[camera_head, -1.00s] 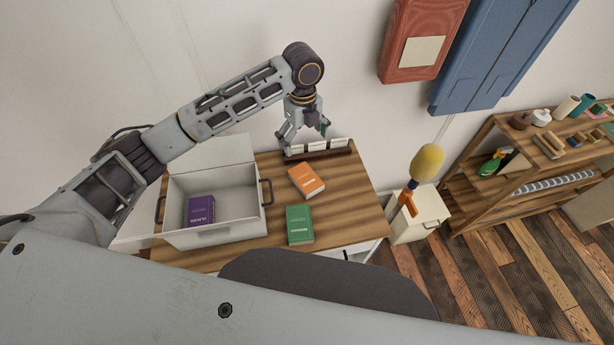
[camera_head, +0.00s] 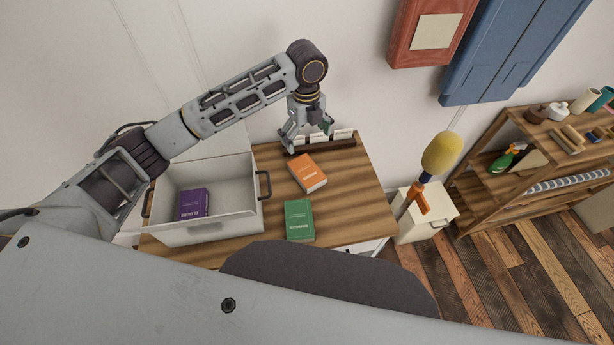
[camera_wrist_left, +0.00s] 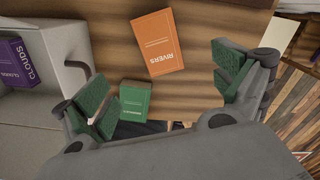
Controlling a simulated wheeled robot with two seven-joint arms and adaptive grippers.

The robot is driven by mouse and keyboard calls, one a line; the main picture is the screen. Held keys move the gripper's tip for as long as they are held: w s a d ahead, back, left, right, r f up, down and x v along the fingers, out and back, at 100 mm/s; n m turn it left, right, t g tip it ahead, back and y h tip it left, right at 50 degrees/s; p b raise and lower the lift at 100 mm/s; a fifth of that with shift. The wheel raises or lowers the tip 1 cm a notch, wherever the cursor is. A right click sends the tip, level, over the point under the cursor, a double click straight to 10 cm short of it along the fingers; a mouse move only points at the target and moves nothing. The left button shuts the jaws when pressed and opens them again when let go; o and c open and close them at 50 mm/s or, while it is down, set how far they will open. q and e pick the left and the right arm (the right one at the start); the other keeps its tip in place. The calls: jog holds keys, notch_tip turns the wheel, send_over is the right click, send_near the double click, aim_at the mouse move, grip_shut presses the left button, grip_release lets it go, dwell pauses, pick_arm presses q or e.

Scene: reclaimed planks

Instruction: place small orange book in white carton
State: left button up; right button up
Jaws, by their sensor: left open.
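The small orange book (camera_head: 308,173) lies flat on the wooden table, right of the white carton (camera_head: 225,226). It also shows in the left wrist view (camera_wrist_left: 160,44), with the title RIVERS. The carton is an open white box with dark handles, and a purple book (camera_head: 193,203) is inside it. My left gripper (camera_head: 307,138) is open and empty, above the table just behind the orange book. In the left wrist view its green-padded fingers (camera_wrist_left: 168,95) stand wide apart, with the orange book between and beyond them. My right gripper is not in view.
A green book (camera_head: 299,220) lies in front of the orange book. A dark rack with white cards (camera_head: 343,135) stands at the table's back edge. A white cabinet with a yellow duster (camera_head: 441,153) and a wooden shelf (camera_head: 483,185) stand to the right.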

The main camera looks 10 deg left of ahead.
pick_arm(q)
notch_tip(320, 180, down, 2)
jog(key=b, duration=0.2)
send_over(308, 171)
jog(key=f, duration=0.7)
jog(key=shift+w+a+f, duration=0.2)
jog(key=shift+w+a, duration=0.1)
jog(key=shift+f, duration=0.7)
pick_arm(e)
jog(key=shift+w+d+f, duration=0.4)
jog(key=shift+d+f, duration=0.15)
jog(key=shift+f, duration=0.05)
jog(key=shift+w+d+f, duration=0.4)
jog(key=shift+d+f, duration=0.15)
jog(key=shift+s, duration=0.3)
pick_arm(q)
jog(key=shift+s+d+f, duration=0.1)
jog(key=shift+f, duration=0.35)
jog(key=f, duration=0.2)
jog(key=shift+s+d+f, duration=0.15)
jog(key=shift+s+f, duration=0.1)
jog(key=shift+f, duration=0.9)
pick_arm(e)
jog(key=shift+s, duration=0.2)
